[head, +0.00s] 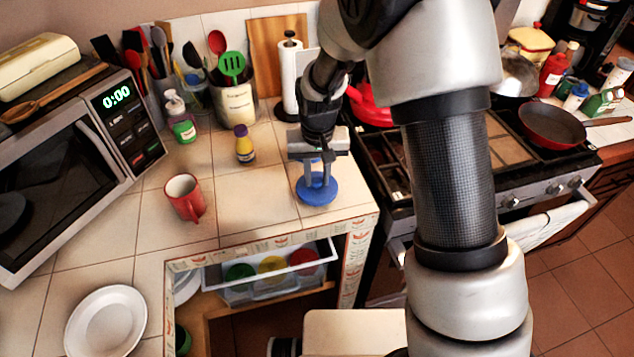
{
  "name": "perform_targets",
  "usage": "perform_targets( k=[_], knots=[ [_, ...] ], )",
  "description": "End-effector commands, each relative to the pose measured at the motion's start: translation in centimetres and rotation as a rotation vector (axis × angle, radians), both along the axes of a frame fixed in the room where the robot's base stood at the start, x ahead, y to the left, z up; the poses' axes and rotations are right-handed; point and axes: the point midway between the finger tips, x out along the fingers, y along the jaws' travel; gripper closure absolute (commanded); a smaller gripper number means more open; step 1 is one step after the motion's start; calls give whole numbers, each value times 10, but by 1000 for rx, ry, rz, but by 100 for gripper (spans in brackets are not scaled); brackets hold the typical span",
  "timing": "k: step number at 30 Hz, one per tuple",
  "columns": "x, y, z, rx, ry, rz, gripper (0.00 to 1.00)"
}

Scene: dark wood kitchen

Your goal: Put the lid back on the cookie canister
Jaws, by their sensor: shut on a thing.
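My gripper (317,178) points down over the tiled counter's right front corner, its fingers shut on a round blue piece that looks like the lid (318,195). The lid lies flat at or just above the tiles; I cannot tell whether it touches them. No vessel shows clearly under it. A cream canister (238,105) with an unreadable label stands at the back of the counter, left of my gripper, with utensils over it. I cannot tell whether it is the cookie canister.
A red mug (185,198), a small purple-capped bottle (244,148) and a green soap bottle (181,125) stand to the left. A paper towel roll (290,78) is behind my gripper. The stove (500,150) is right. Tiles between mug and lid are clear.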

Motion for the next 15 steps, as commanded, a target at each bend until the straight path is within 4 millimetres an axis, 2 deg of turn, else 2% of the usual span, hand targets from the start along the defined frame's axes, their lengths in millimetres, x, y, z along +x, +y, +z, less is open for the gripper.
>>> perform_targets(
  k=[3, 10, 13, 15],
  knots=[
    [2, 1, 28, 3, -7, 0, 98],
    [2, 1, 67, 1, -4, 0, 98],
    [14, 3, 80, 0, -3, 0, 98],
    [32, 7, 90, -1, -2, 0, 98]
  ],
)
